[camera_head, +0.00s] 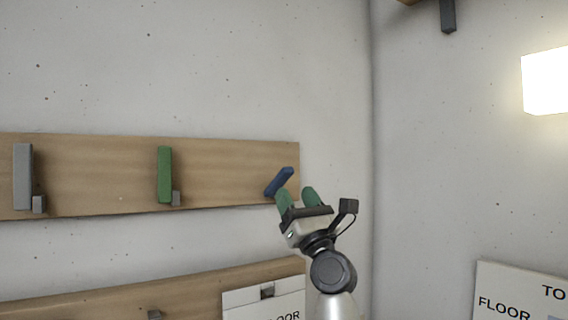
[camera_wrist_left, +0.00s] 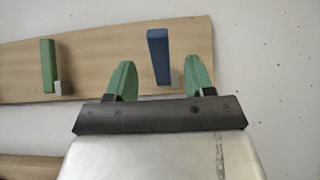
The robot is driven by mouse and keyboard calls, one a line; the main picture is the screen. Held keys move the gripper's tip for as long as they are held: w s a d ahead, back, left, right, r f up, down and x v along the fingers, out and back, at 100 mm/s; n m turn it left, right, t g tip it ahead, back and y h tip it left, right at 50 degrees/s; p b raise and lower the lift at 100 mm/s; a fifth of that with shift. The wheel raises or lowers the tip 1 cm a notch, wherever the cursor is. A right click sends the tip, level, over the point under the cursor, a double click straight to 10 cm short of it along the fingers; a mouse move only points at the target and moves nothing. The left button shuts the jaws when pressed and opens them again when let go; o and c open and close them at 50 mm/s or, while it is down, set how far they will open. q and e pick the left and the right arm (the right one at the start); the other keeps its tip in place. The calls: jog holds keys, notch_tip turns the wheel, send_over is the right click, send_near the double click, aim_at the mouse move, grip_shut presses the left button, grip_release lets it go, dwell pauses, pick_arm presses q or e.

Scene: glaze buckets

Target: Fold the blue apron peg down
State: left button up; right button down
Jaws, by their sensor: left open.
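The blue apron peg (camera_head: 279,182) is at the right end of the upper wooden board (camera_head: 225,160) in the head view. It looks tilted there, its top leaning to the right. The lower part of the peg is partly hidden by a finger in the head view. My right gripper is not seen.
A green peg (camera_head: 164,175) and a grey peg (camera_head: 23,176) stand upright on the same board to the left. A lower board (camera_head: 190,288) with a sign (camera_head: 262,302) is below. The wall corner is close on the right.

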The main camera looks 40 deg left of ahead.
aim_at(286, 178)
pick_arm(q)
jog(key=p+x, duration=0.3)
jog(key=x, duration=0.4)
jog(key=shift+s, duration=0.15)
jog(key=shift+w+a+r+p, duration=0.2)
jog(key=shift+a+r+p, duration=0.25)
jog(key=shift+a, duration=0.1)
grip_shut()
